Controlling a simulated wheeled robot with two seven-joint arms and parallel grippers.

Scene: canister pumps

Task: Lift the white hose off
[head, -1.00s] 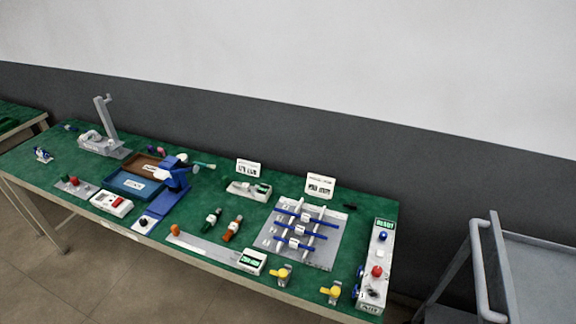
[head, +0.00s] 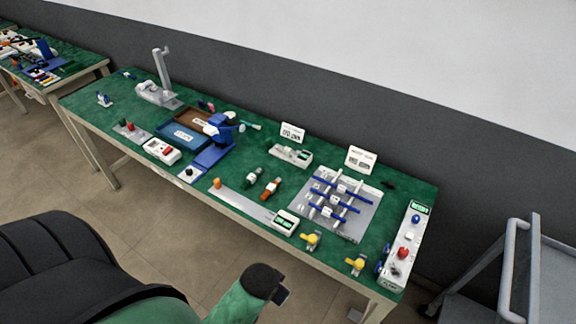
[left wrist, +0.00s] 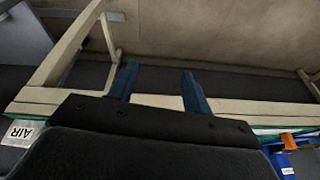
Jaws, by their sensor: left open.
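I cannot pick out a white hose for certain in the head view; the parts on the bench are small. A grey post with a hooked top (head: 162,68) stands on a base at the far left back of the green bench (head: 118,105), with a pale rounded part (head: 150,88) beside its foot. My left gripper (left wrist: 157,80) shows in the left wrist view with two blue fingers apart and nothing between them. Pale table framing and floor lie behind the fingers. My right gripper is in neither view.
Blue and brown trays (head: 184,136), a grey plate with blue bars (head: 350,222) and a control box with buttons (head: 404,250) fill the bench. A grey cart (head: 535,265) stands at the right. An upside-down AIR label (left wrist: 22,132) shows in the left wrist view.

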